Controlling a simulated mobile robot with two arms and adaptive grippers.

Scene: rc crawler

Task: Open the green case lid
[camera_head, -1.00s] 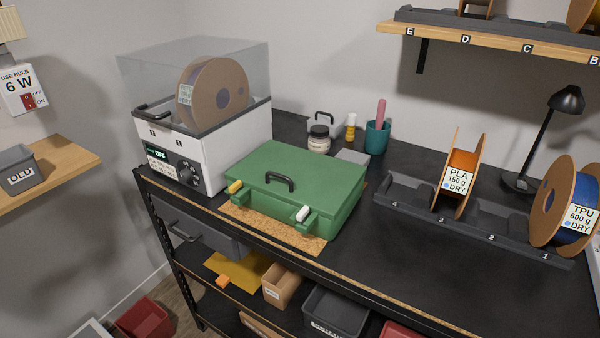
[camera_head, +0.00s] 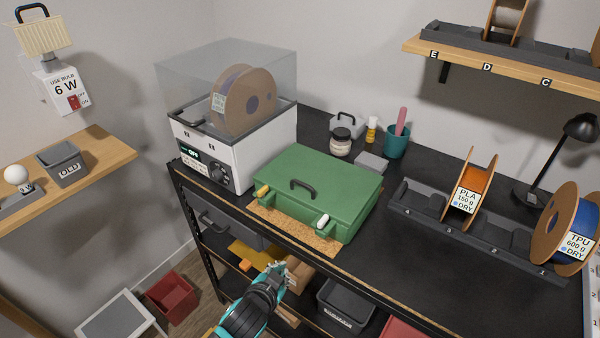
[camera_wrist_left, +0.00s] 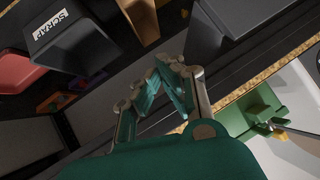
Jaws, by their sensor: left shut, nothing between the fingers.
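The green case (camera_head: 325,180) lies flat on a cork mat (camera_head: 292,226) on the black bench, with its lid shut. A dark handle (camera_head: 303,186) is on its lid. Its front has a yellow latch (camera_head: 262,191) at the left and a white latch (camera_head: 323,221) at the right. My left gripper (camera_head: 277,270) is shut and empty, in front of the bench edge and below the case. The left wrist view shows its closed fingers (camera_wrist_left: 168,68) and part of the green case (camera_wrist_left: 248,112) at the right. My right gripper is not in view.
A white dryer box (camera_head: 225,145) with a clear cover stands left of the case. A spool rack (camera_head: 470,240) is at the right. Under the bench are a drawer, a dark bin (camera_head: 345,305) and cardboard boxes. The bench front edge lies between my gripper and the case.

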